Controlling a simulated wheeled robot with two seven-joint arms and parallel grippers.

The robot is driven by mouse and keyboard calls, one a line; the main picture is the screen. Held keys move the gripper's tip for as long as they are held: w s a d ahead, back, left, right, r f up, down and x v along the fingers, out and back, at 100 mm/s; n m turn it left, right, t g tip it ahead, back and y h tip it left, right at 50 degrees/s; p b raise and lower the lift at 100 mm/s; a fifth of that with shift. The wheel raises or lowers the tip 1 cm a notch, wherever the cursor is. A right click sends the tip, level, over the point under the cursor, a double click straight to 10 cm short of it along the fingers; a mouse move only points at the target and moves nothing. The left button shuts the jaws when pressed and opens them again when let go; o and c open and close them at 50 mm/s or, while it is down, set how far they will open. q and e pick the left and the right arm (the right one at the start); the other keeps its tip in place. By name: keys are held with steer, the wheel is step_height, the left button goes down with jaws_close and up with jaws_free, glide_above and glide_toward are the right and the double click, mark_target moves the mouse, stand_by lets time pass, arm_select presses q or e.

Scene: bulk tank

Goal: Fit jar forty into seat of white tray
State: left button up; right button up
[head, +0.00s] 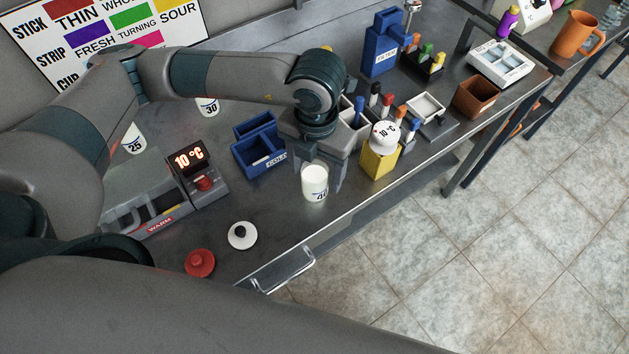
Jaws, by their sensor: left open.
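Jar forty (315,185) is a white jar marked "40", upright near the front edge of the steel bench. My left gripper (320,178) points down at the jar, open, with its fingers beside and behind it; I cannot tell if they touch it. The gripper body hides what is just behind the jar. A white tray (483,66) with several recessed seats lies at the far right end of the bench. My right gripper is not in view.
A blue bin (256,160), a warmer (148,205), a white lid (242,235) and a red lid (200,263) lie left. A brown pot (476,97) stands before the tray. A clear handle (290,268) juts from the front edge.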

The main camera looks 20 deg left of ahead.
mark_target(315, 180)
arm_select(q)
steer(key=shift+a+f+p, duration=0.15)
steer(key=shift+f+p, duration=0.6)
steer(key=shift+p, duration=0.1)
step_height(315, 180, down, 3)
steer(key=shift+w+a+r+p, duration=0.1)
steer(key=shift+w+p, duration=0.05)
steer(key=shift+p, duration=0.5)
steer(key=shift+f, duration=0.45)
steer(key=shift+c, duration=0.2)
steer(key=c, duration=1.3)
steer(key=shift+r, duration=0.4)
